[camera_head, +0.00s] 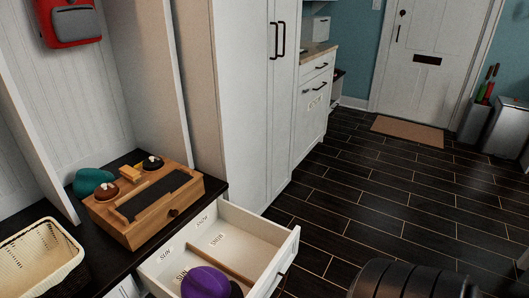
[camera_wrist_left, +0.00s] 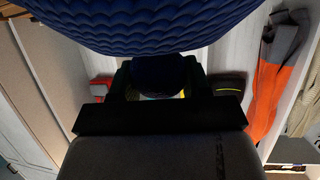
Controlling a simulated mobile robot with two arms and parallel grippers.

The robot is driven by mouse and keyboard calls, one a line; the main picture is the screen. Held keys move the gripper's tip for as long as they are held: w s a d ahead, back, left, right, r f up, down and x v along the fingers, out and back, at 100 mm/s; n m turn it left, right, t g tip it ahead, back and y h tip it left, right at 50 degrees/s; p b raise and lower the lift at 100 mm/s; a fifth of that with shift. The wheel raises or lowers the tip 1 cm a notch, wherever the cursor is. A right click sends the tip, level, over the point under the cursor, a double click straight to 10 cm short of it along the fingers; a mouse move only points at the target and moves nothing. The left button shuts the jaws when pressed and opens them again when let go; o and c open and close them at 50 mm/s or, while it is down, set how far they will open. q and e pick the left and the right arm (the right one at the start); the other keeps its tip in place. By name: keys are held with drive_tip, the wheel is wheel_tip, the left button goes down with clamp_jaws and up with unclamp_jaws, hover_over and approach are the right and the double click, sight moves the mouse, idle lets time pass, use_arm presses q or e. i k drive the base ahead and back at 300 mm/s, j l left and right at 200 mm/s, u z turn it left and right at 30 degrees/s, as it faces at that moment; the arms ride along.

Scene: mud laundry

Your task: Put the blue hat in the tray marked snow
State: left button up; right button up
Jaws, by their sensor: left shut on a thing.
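The blue hat (camera_wrist_left: 150,22), dark and knitted, fills the top of the left wrist view. My left gripper (camera_wrist_left: 160,90) is shut on it, with a fold of blue between the fingers. Neither the hat nor this gripper shows in the head view. The far section looks empty. A purple rounded item (camera_head: 205,282) lies in the near section. My right gripper is not in view.
A wooden box (camera_head: 140,232) with brushes stands on the dark bench, a teal item (camera_head: 91,181) behind it. A wicker basket (camera_head: 40,262) is at the left. A tall white cabinet (camera_head: 245,90) rises behind the drawer.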

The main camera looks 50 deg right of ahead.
sight(242, 253)
drive_tip(key=z, duration=2.1)
